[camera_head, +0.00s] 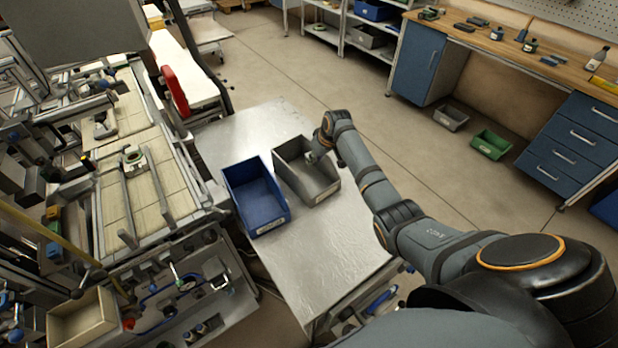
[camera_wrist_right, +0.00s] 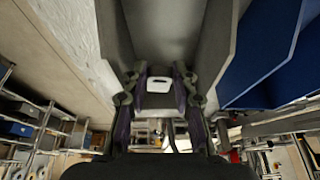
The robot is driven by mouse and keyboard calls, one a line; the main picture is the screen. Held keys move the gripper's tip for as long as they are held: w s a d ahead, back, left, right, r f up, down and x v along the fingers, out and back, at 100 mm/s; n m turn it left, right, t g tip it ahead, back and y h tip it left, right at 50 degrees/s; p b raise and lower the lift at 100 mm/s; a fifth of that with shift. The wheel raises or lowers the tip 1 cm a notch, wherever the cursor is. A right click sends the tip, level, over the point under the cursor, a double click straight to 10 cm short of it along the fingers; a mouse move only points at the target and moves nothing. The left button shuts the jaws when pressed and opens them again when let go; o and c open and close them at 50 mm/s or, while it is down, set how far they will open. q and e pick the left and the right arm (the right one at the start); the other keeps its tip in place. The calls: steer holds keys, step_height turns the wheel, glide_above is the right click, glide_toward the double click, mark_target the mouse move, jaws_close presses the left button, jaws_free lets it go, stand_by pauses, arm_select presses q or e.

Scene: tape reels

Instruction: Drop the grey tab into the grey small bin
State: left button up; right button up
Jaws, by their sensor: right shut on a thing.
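The grey small bin (camera_head: 324,193) stands on the metal-topped table, right of a blue bin. My right gripper (camera_head: 312,157) reaches into the top of the grey bin from the right, near its far end. In the right wrist view, the gripper (camera_wrist_right: 160,82) is shut on the grey tab (camera_wrist_right: 158,86), a small pale piece with a dark slot, held between the fingertips. The grey bin's wall (camera_wrist_right: 214,45) shows beside the fingers there. The tab is too small to make out in the head view. My left gripper is not in view.
The blue bin (camera_head: 256,197) stands close beside the grey bin. The metal table (camera_head: 335,255) is bare toward its near end. A conveyor with fixtures (camera_head: 130,160) stands at the left. A green bin (camera_head: 491,144) lies on the floor at the right.

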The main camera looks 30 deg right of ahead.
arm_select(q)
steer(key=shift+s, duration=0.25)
arm_select(e)
steer(key=o, duration=0.8)
steer(key=shift+r, duration=0.1)
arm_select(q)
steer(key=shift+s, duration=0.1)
arm_select(e)
steer(key=v, duration=1.2)
